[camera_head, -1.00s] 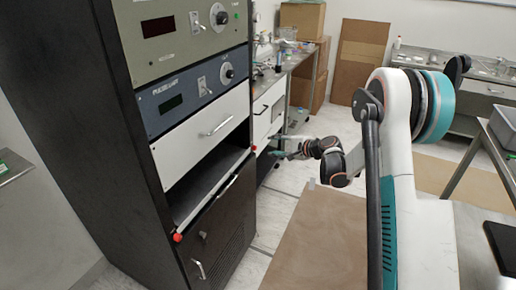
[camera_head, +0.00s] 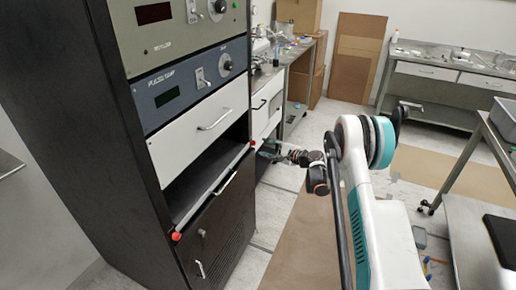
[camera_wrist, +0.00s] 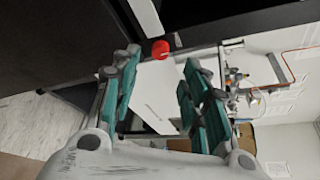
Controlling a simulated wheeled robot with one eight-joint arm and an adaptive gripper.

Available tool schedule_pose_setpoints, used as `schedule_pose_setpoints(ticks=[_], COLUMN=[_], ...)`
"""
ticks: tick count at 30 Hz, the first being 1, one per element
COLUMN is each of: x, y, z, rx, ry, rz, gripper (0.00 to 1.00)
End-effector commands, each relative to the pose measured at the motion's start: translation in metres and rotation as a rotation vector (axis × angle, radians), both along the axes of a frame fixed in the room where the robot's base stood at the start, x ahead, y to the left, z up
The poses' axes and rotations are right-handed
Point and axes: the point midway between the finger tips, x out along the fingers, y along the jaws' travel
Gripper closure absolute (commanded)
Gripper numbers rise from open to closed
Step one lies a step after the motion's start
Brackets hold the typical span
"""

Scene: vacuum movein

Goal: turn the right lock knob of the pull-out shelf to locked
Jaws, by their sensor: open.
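The pull-out shelf (camera_head: 211,189) is a slot in the black rack with a light front edge. Its right lock knob (camera_head: 252,144) is a small red knob at the shelf's right front corner. The left lock knob (camera_head: 177,237) is red too, at the near left corner. My gripper (camera_head: 264,148) is just right of the right knob. In the wrist view my gripper (camera_wrist: 160,62) is open, with teal fingers apart and the red right knob (camera_wrist: 160,49) showing between and beyond the tips. I cannot tell if the fingers touch it, nor its turn angle.
Above the shelf are a white drawer (camera_head: 200,128) with a handle and a blue-grey instrument panel (camera_head: 192,84). A black lower door (camera_head: 220,230) is below. A side bench (camera_head: 268,100) stands behind my gripper. Brown floor sheet (camera_head: 305,245) lies clear of objects at the front.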

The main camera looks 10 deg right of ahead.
Motion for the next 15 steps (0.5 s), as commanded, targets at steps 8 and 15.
schedule_pose_setpoints(ticks=[8,15], x=[0.038,0.052], y=[0.027,0.037], z=[-0.012,-0.014], rx=[0.001,0.000], ry=[0.000,0.000], rz=[0.002,0.001], gripper=[0.59,0.59])
